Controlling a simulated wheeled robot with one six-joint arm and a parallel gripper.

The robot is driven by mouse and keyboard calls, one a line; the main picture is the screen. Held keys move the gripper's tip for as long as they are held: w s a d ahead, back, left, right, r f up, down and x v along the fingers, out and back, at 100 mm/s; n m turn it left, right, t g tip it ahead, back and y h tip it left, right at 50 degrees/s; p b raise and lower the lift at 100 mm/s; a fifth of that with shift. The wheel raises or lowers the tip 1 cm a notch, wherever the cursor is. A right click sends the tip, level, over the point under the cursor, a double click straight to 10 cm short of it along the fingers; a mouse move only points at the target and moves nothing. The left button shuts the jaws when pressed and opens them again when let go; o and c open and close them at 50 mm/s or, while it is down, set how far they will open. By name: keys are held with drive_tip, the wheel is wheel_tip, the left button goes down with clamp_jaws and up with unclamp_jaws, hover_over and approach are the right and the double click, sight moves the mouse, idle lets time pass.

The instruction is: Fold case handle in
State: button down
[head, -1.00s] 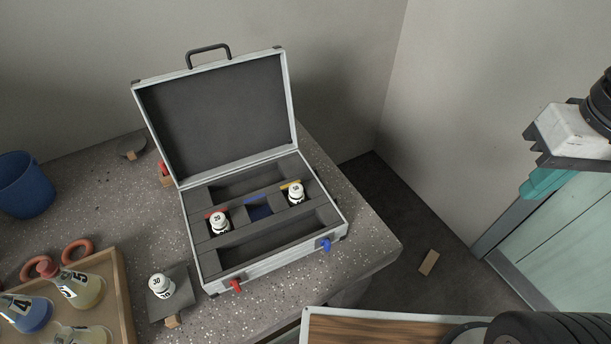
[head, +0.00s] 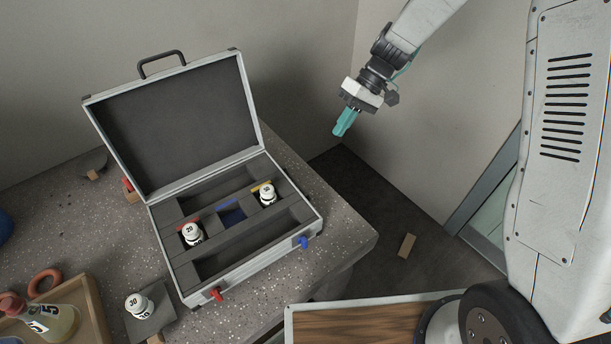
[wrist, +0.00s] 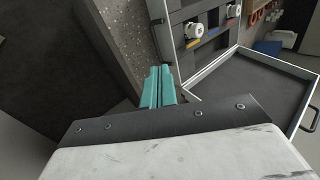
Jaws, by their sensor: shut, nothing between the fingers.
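The silver-edged case (head: 240,262) stands open on the bench with its lid (head: 165,125) raised. Its dark handle (head: 161,62) sticks up from the lid's top edge; in the wrist view the handle (wrist: 313,120) shows at the right edge. Two white weights, one by a red strip (head: 192,233) and one by a yellow strip (head: 267,194), sit in the foam; the blue-marked slot (head: 231,215) between them is empty. My gripper (head: 341,127), with teal fingers, is shut and empty, in the air right of the case; its fingers also show in the wrist view (wrist: 160,85).
A third white weight (head: 138,304) stands on a dark pad left of the case. A wooden tray (head: 98,318) with a flask (head: 50,322) is at lower left. Red (head: 216,294) and blue (head: 303,242) latches project from the case front. Walls stand behind.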

drive_tip(key=shift+y, duration=0.3)
drive_tip(key=w+x, duration=0.1)
drive_tip(key=x, duration=0.5)
drive_tip(key=w+f+x, duration=0.1)
drive_tip(key=x, duration=1.1)
drive_tip(key=shift+w+d+f, duration=0.35)
drive_tip(key=shift+w+d, duration=0.05)
drive_tip(key=shift+s+a+f+g+y, duration=0.15)
drive_tip(key=shift+a+f+g+y, duration=0.1)
drive_tip(key=shift+f+g+y, duration=0.3)
drive_tip(key=shift+s+f+y, duration=0.1)
drive_tip(key=shift+f+y, duration=0.05)
drive_tip(key=shift+y, duration=0.3)
drive_tip(key=shift+s+a+g, duration=0.1)
drive_tip(key=shift+a+g, duration=0.15)
drive_tip(key=v, duration=1.4)
drive_tip(key=shift+w+d+f, duration=0.25)
drive_tip(key=shift+d+f, duration=0.05)
drive_tip(key=shift+f, duration=0.05)
